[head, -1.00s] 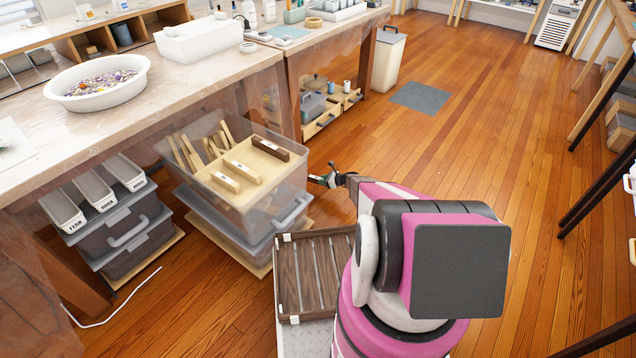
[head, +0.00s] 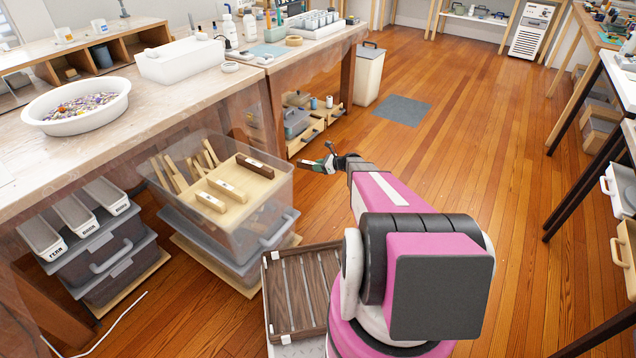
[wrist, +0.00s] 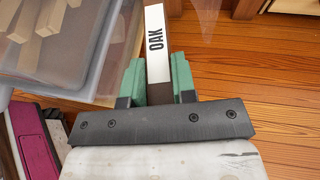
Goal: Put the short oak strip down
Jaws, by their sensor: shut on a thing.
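My gripper (wrist: 158,84) has green finger pads shut on the short oak strip (wrist: 155,45), a dark brown piece with a white label reading OAK. In the head view my gripper (head: 328,163) hangs in the air right of the clear bin (head: 262,212), with its fingers pointing left; the strip is too small to make out clearly there. On the pale board (head: 238,206) in the bin lie a dark strip (head: 255,167) and two light strips (head: 226,189), apart from each other. Several light sticks (head: 175,172) stand in the bin's left part.
A slatted dark wood tray (head: 304,292) sits beside my arm's base. Workbenches (head: 150,97) run above and behind the bin. Grey trays (head: 75,213) stand on a lidded box at left. Wooden floor (head: 470,125) is clear to the right.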

